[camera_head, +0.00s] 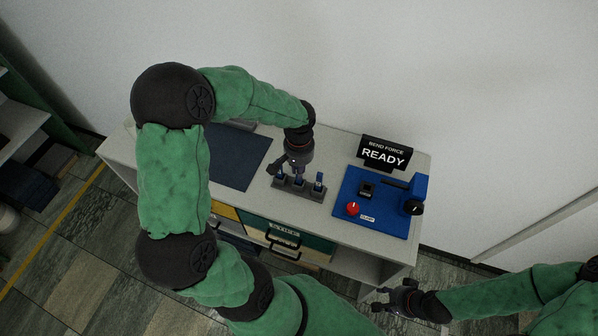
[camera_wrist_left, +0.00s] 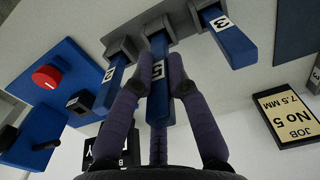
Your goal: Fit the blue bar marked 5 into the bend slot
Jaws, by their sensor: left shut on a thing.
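The blue bar marked 5 (camera_wrist_left: 158,98) stands in the middle place of a grey rack (camera_wrist_left: 125,48), between bars marked 2 (camera_wrist_left: 113,80) and 3 (camera_wrist_left: 228,38). My left gripper (camera_wrist_left: 163,75) is shut on the bar marked 5, one finger on each side. In the head view my left gripper (camera_head: 297,168) is over the rack (camera_head: 299,189) and partly hides the middle bar. The blue bend device (camera_head: 372,217) is to the right, with a small black block (camera_head: 367,190) on it; the slot itself is too small to make out. My right gripper (camera_head: 382,299) looks open and empty, off the bench's front.
A red knob (camera_head: 353,208) and a raised blue block (camera_head: 418,188) are on the device. A sign reading BEND FORCE READY (camera_head: 385,153) stands behind it. A dark mat (camera_head: 237,157) lies left of the rack. A card reads JOB No 5, 7.5 MM (camera_wrist_left: 292,122).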

